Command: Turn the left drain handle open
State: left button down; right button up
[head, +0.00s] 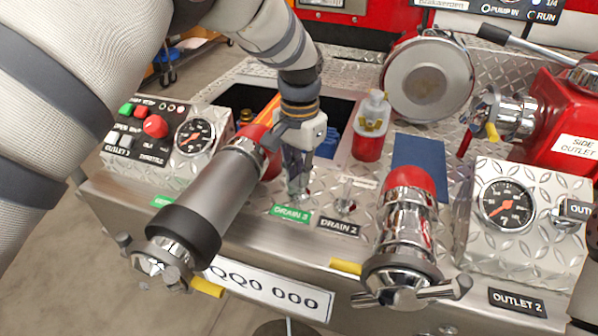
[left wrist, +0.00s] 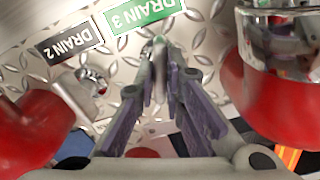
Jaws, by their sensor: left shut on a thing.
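My left gripper (head: 298,192) reaches down between the large grey outlet pipe and the chrome outlet, just behind the green DRAIN 3 label (head: 291,214). In the left wrist view its fingers (left wrist: 168,75) are closed around a small metal handle (left wrist: 159,52), the left drain handle, beside the DRAIN 3 label (left wrist: 143,17). The fingers hide most of this handle in the head view. The other drain handle (head: 346,198) stands free behind the black DRAIN 2 label (head: 338,227). My right gripper is not in view.
The grey pipe (head: 203,203) is close on the left of the gripper, and the chrome outlet with a red collar (head: 409,185) is to the right. A red bottle (head: 369,135) stands behind. Gauge panels (head: 196,136) (head: 507,205) flank the diamond-plate deck.

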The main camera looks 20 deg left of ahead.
pick_arm(q)
jog(key=shift+n, duration=1.9)
jog(key=c, duration=1.7)
grip_release()
notch_tip(320, 180, up, 12)
